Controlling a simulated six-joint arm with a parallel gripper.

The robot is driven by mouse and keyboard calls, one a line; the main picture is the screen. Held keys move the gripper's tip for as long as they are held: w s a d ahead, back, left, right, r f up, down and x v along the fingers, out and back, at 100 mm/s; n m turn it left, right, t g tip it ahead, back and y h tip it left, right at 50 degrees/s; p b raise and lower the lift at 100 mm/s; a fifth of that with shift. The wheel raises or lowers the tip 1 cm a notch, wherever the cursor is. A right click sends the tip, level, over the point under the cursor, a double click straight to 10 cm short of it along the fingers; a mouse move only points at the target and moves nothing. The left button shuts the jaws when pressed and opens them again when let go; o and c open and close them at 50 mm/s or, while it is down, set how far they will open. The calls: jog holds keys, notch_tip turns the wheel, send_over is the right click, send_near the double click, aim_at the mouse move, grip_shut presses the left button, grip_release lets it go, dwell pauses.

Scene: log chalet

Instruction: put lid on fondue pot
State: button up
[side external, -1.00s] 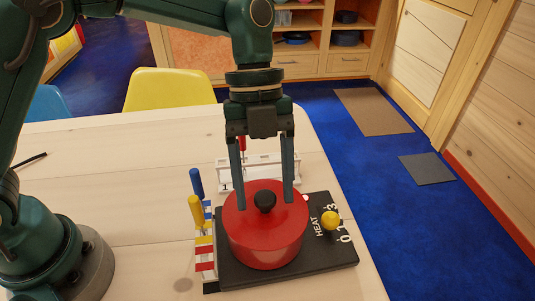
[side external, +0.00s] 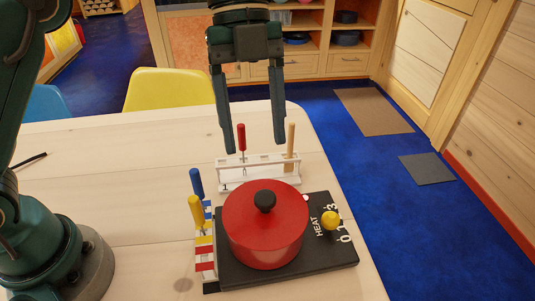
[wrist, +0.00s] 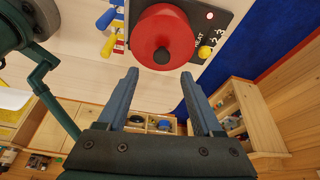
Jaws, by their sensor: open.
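The red lid (side external: 250,207) with a black knob (side external: 264,201) sits on top of the red fondue pot (side external: 266,246). It looks level and covers the pot's mouth. The pot stands on a black heater base (side external: 325,262) marked HEAT, with a yellow knob (side external: 331,220). My gripper (side external: 254,145) is open and empty, above and behind the pot, apart from the lid. The lid (wrist: 148,30) also shows in the wrist view, beyond the fingertips of my open gripper (wrist: 160,72).
A white rack (side external: 235,178) behind the pot holds a red-handled fork (side external: 241,137) and a wooden-handled tool (side external: 291,140). Blue and yellow-handled forks (side external: 197,183) stand left of the pot. The table's left part (side external: 100,170) is mostly clear.

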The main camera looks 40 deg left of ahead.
jog(key=s+a+f+n+t+y, duration=0.1)
jog(key=s+a+n+t, duration=0.3)
jog(key=a+n, duration=0.3)
jog(key=s+a+f+n+t+y, duration=0.2)
jog(key=s+a+n+t, duration=0.2)
jog(key=n, duration=1.4)
jog(key=s+a, duration=0.2)
jog(key=s, duration=0.1)
jog(key=shift+s+a, duration=0.2)
jog(key=shift+a, duration=0.15)
